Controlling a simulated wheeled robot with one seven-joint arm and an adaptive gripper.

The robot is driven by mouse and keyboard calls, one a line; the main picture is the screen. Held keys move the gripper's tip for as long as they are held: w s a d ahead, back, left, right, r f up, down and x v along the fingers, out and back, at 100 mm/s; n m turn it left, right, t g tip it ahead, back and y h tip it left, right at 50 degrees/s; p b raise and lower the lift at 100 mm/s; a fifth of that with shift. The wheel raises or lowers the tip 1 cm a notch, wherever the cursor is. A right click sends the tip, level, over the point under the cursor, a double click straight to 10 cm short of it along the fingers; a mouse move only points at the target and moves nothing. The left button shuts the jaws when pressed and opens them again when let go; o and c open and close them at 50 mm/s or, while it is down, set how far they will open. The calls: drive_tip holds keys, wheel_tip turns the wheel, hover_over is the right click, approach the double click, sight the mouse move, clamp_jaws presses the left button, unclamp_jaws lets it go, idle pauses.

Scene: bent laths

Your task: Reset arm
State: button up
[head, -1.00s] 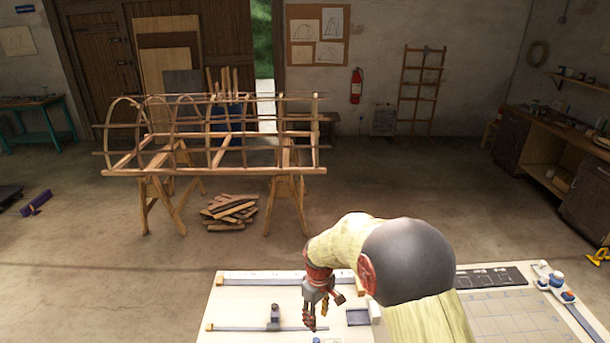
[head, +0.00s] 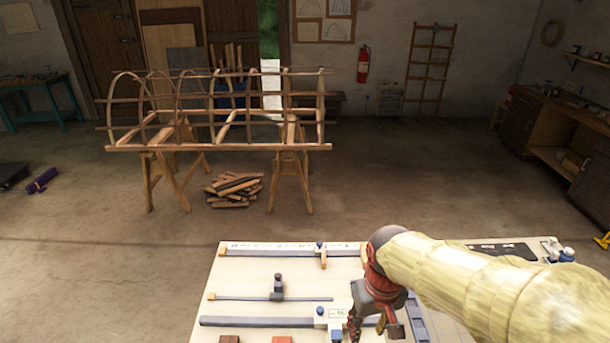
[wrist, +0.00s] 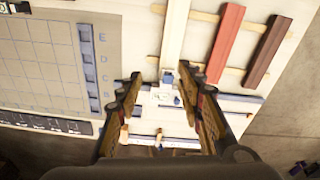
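My gripper (head: 369,325) hangs over the pale workbench board (head: 240,285) at the bottom of the head view, with my arm reaching in from the right. The fingers appear above the board, not touching anything that I can see. The lower part of the board is cut off in the head view.
The board bears slide rails (head: 280,253), a grey gridded panel (wrist: 40,60), and a red lath (wrist: 224,42) beside a dark brown lath (wrist: 268,50). Beyond it, a bent-lath frame (head: 225,148) stands on trestles, with a wood pile (head: 233,190) below. Open floor lies between.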

drive_tip(key=s+d+r+m+t+b, duration=0.2)
drive_tip(key=s+d+t+b, duration=0.3)
drive_tip(key=s+b, duration=0.3)
drive_tip(key=shift+s+r+b, duration=0.3)
drive_tip(key=shift+s+r, duration=0.05)
drive_tip(key=shift+s, duration=0.45)
drive_tip(key=shift+d, duration=0.1)
